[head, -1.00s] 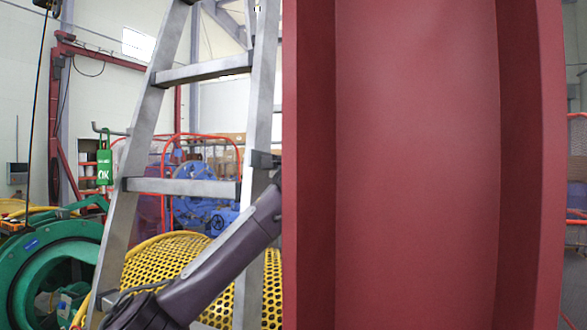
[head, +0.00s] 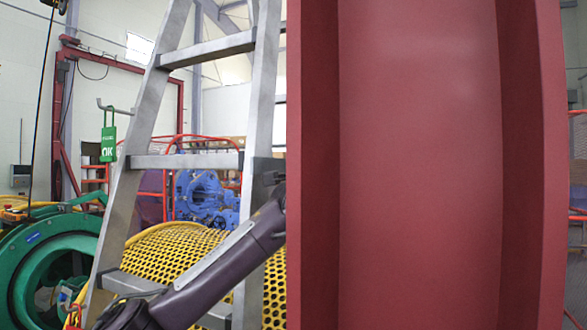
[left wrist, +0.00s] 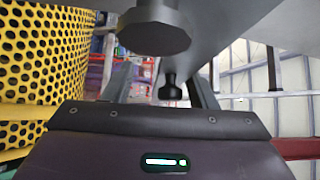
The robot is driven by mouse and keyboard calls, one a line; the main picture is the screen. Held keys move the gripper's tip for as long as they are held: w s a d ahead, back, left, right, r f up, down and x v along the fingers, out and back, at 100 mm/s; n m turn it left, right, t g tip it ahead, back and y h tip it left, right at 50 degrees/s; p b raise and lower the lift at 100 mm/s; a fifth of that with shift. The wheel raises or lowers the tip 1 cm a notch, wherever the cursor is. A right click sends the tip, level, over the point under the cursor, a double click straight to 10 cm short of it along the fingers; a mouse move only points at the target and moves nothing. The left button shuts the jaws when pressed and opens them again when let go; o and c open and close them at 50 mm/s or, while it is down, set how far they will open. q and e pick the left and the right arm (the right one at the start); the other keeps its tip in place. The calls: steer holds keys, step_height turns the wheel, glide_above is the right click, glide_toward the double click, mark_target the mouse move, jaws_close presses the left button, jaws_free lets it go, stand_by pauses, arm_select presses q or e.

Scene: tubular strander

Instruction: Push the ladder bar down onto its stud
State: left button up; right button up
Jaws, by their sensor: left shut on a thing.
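A grey metal ladder (head: 122,215) stands at centre left in the head view, with flat rungs between two rails. My left gripper (head: 268,172) reaches up from below to its right rail, slightly below the level of a rung. In the left wrist view, a dark round knob (left wrist: 155,28) hangs close in front of a grey surface. A smaller dark knob (left wrist: 172,87) shows farther off, between what look like my left fingers. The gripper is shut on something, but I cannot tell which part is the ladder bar. The stud cannot be made out. My right gripper is out of view.
A large red panel (head: 420,165) fills the right half of the head view, close beside the gripper. Yellow perforated guarding (head: 185,255) lies behind the ladder.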

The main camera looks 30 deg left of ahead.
arm_select(q)
steer(key=shift+f, duration=0.3)
steer(key=b+v, duration=0.2)
steer(key=v, duration=0.5)
steer(key=shift+s+d+r, duration=0.25)
steer(key=shift+r, duration=0.05)
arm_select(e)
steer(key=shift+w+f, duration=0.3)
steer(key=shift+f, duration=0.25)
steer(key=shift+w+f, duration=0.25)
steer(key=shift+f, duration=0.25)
